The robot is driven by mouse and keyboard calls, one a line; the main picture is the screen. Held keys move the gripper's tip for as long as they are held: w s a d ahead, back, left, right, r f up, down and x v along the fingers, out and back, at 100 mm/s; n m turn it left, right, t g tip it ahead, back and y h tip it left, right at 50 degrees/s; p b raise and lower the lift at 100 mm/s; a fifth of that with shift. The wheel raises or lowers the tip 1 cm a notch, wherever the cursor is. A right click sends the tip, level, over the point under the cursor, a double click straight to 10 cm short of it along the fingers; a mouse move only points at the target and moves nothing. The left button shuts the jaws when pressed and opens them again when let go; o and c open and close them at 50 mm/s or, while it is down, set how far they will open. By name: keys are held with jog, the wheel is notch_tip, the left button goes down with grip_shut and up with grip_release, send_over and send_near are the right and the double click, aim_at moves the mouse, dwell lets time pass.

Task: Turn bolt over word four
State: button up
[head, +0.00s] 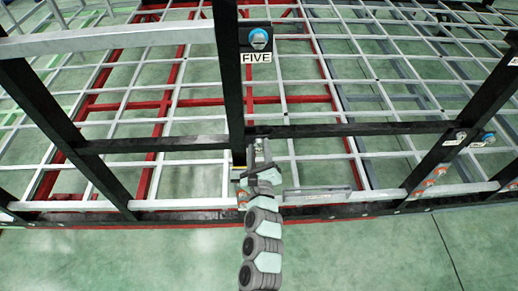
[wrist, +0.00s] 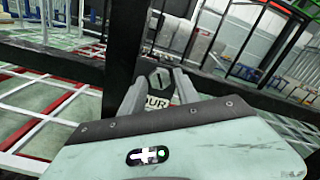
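In the wrist view, a grey bolt (wrist: 159,78) with a dark slanted mark sits on a black post. Just below it is a white label (wrist: 157,102) reading "OUR", its first letter hidden by a finger. My gripper (wrist: 161,80) points at the post with its two fingers apart, one on each side of the bolt. I cannot tell whether the fingers touch it. In the head view, my gripper (head: 259,150) is at the lower part of the middle black post, and the arm hides the bolt and label there.
Another blue-ringed bolt (head: 488,137) is at the right. Black rails (head: 360,129) and a silver grid surround the arm. The green floor (head: 370,255) in front is clear.

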grip_shut()
jog(key=shift+d, duration=0.1)
dwell(0.4)
